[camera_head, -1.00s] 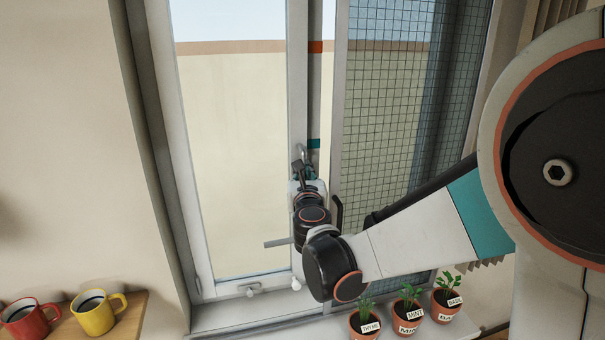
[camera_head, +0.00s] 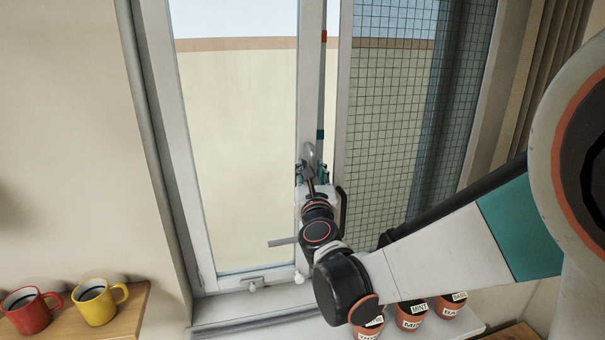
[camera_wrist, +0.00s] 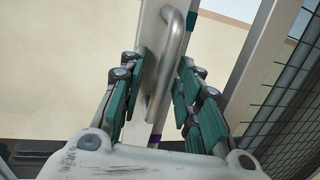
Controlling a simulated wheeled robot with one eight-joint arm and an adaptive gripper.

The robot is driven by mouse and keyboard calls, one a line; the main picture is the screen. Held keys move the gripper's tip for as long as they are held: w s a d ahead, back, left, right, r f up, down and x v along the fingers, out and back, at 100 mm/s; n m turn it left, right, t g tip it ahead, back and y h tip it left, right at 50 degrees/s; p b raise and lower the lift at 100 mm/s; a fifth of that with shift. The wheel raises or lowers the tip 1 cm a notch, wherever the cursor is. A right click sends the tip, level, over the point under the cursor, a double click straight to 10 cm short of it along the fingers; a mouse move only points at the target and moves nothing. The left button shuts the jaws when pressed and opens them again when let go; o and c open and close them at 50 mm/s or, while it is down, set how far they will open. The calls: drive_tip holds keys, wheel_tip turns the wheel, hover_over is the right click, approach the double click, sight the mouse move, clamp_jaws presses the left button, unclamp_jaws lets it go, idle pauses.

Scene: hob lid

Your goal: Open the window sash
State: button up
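The window sash (camera_head: 233,150) is a white-framed glass pane. Its right stile (camera_head: 310,60) carries a metal bow handle (camera_head: 309,155), which also shows close up in the wrist view (camera_wrist: 170,60). My gripper (camera_head: 312,172) is at this handle. In the wrist view my gripper (camera_wrist: 163,75) has its teal-padded fingers apart, one on each side of the handle, with a gap on the left finger's side; contact on the right is unclear. A grey lever (camera_head: 283,241) sticks out leftward lower on the stile, partly behind my wrist.
A mesh screen (camera_head: 400,130) stands right of the sash, with a black pull (camera_head: 342,208) at its edge. Several herb pots (camera_head: 411,315) stand below my forearm. A red mug (camera_head: 28,312) and a yellow mug (camera_head: 95,305) stand on a wooden shelf at lower left.

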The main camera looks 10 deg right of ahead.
drive_tip(key=s, duration=0.7)
drive_tip(key=shift+s+a+f, duration=0.2)
drive_tip(key=shift+a+f, duration=0.2)
drive_tip(key=shift+a, duration=0.1)
